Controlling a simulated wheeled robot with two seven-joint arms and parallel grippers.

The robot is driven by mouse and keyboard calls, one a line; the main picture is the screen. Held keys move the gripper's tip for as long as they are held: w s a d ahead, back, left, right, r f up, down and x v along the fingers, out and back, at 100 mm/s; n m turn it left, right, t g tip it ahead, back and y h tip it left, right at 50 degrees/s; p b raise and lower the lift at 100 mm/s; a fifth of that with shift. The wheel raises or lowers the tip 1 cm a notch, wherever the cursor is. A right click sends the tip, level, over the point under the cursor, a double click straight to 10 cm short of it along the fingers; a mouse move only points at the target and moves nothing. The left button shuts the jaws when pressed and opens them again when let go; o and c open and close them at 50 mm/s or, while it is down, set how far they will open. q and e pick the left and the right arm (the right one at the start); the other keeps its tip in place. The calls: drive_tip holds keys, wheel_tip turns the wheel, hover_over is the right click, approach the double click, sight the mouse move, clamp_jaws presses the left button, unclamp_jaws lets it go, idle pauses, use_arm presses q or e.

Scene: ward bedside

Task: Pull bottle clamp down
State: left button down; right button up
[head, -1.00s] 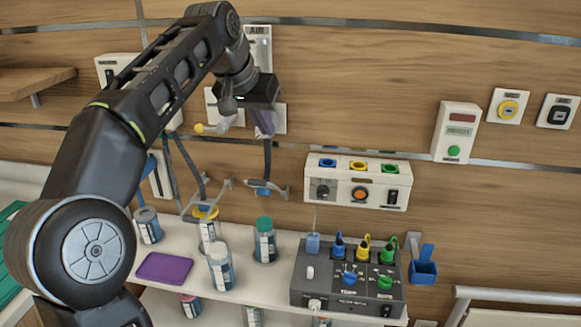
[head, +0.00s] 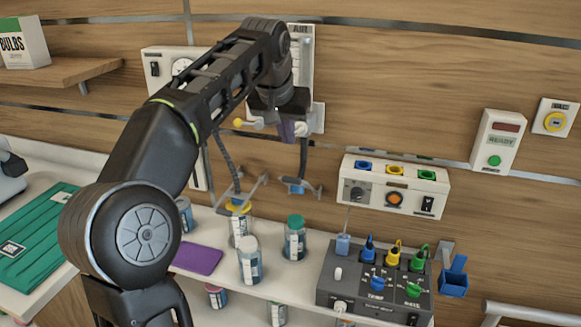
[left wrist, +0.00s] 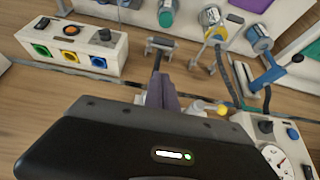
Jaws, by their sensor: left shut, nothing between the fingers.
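Two grey bottle clamps stick out from the wall above the shelf. The left clamp (head: 250,187) is above a yellow-capped bottle (head: 240,224). The right clamp (head: 299,188) has a blue part at its middle and no bottle in it. The clamps also show in the left wrist view, the right one (left wrist: 160,46) and the left one (left wrist: 207,55). My left gripper (head: 287,131) is shut and empty, its purple fingers pointing down above the right clamp and apart from it. The fingers also show in the left wrist view (left wrist: 164,90). My right gripper is out of view.
A wall panel (head: 300,55) with knobs stands behind my left gripper. Capped bottles, including a green-capped one (head: 294,238), stand on the white shelf. A grey control box (head: 350,290) is at right, below a white socket box (head: 395,187). A purple pad (head: 197,258) lies at left.

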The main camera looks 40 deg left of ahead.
use_arm(q)
hover_over(290, 181)
drive_tip(key=w, duration=0.1)
drive_tip(key=f, duration=0.6)
drive_tip(key=shift+a+f+p, duration=0.1)
drive_tip(key=shift+a+p, duration=0.1)
drive_tip(key=shift+p, duration=0.1)
drive_tip(key=shift+s+d+f, duration=0.1)
drive_tip(key=shift+s+f, duration=0.1)
drive_tip(key=shift+f, duration=0.4)
drive_tip(key=shift+s+f, duration=0.15)
drive_tip(key=shift+f, duration=0.4)
drive_tip(key=shift+s+d+f, duration=0.1)
drive_tip(key=shift+f, duration=0.45)
